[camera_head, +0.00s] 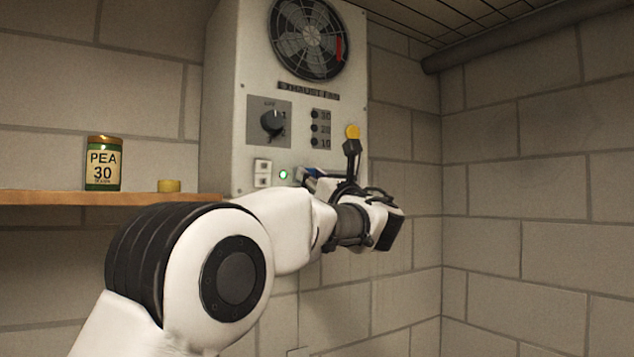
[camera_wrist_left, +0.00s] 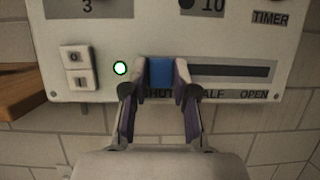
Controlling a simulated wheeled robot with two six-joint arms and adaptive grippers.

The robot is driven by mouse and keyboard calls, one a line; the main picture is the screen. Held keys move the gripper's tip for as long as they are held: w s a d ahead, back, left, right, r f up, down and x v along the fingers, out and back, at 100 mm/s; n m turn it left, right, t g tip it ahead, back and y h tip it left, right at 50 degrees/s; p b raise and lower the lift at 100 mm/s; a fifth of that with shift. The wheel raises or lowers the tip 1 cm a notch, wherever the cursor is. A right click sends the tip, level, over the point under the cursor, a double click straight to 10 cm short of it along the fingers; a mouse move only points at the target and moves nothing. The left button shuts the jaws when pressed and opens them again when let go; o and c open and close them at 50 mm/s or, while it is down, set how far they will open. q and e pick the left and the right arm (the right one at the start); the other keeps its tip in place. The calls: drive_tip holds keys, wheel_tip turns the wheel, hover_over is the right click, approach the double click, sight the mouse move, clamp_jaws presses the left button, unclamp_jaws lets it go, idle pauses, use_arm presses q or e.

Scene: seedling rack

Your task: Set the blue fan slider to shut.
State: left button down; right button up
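The blue fan slider (camera_wrist_left: 161,72) sits at the left end of its dark horizontal slot (camera_wrist_left: 230,71), above the SHUT label, which my gripper partly covers. HALF and OPEN are printed farther right. My left gripper (camera_wrist_left: 161,76) has one finger on each side of the blue knob, and both fingertips appear to touch it. In the head view my left gripper (camera_head: 311,178) is at the lower front of the white exhaust fan box (camera_head: 225,110); my wrist hides most of the slider area there. My right gripper is not in view.
A wooden shelf (camera_head: 60,197) at left holds a PEA 30 can (camera_head: 103,165) and a small yellow item (camera_head: 169,186).

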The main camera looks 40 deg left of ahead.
use_arm(q)
drive_tip(key=shift+a+g, duration=0.1)
drive_tip(key=shift+g, duration=0.3)
drive_tip(key=c, duration=1)
unclamp_jaws()
drive_tip(key=shift+o, duration=0.4)
drive_tip(key=shift+s+a, duration=0.1)
drive_tip(key=shift+a, duration=0.2)
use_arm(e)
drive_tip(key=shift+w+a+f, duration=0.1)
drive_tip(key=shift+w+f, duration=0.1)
use_arm(q)
drive_tip(key=v, duration=1.2)
drive_tip(key=shift+f, duration=0.25)
drive_tip(key=shift+a, duration=0.15)
